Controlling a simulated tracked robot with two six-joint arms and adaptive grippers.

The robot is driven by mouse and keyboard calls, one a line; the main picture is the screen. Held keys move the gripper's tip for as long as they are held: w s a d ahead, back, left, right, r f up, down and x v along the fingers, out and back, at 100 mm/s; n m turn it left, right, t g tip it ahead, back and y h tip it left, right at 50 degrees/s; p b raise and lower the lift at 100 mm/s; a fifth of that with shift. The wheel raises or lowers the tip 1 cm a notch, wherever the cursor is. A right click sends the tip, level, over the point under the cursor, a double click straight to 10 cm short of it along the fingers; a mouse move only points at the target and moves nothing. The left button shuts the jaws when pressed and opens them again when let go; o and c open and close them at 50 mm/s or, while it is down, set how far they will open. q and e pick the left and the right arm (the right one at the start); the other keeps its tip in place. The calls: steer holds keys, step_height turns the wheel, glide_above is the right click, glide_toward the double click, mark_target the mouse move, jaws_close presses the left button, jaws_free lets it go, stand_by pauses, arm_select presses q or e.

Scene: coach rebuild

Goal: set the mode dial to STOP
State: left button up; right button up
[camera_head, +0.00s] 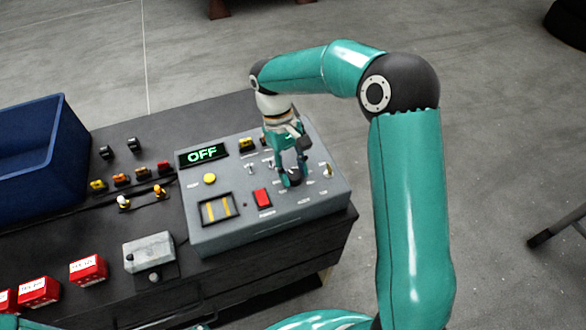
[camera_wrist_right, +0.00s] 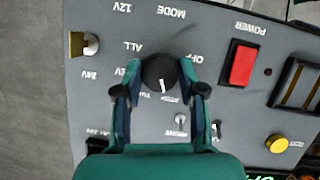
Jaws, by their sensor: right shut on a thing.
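The mode dial is a round black knob with a white pointer line, on the sloped face of the grey control panel (camera_head: 240,226). It shows clearly in the right wrist view (camera_wrist_right: 158,70), where its pointer is toward the bottom of the picture. Small labels ring the dial; ALL is readable, and others are partly hidden or too small to read. My right gripper (camera_head: 290,178) reaches down onto the dial from above. In the wrist view its fingers (camera_wrist_right: 158,76) stand one on each side of the knob, shut on it. My left gripper is out of view.
The panel also carries a lit OFF display (camera_head: 203,154), a red power switch (camera_head: 263,198), a yellow button (camera_head: 209,179) and several toggles near the dial. A blue bin (camera_head: 70,145), red boxes (camera_head: 88,269) and a grey box (camera_head: 149,252) lie to the left.

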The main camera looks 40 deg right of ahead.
steer(key=shift+w, duration=0.1)
steer(key=o, duration=1.1)
steer(key=shift+o, duration=0.2)
steer(key=shift+r, duration=0.1)
steer(key=v, duration=1.1)
steer(key=shift+r, duration=0.35)
steer(key=shift+w, duration=0.1)
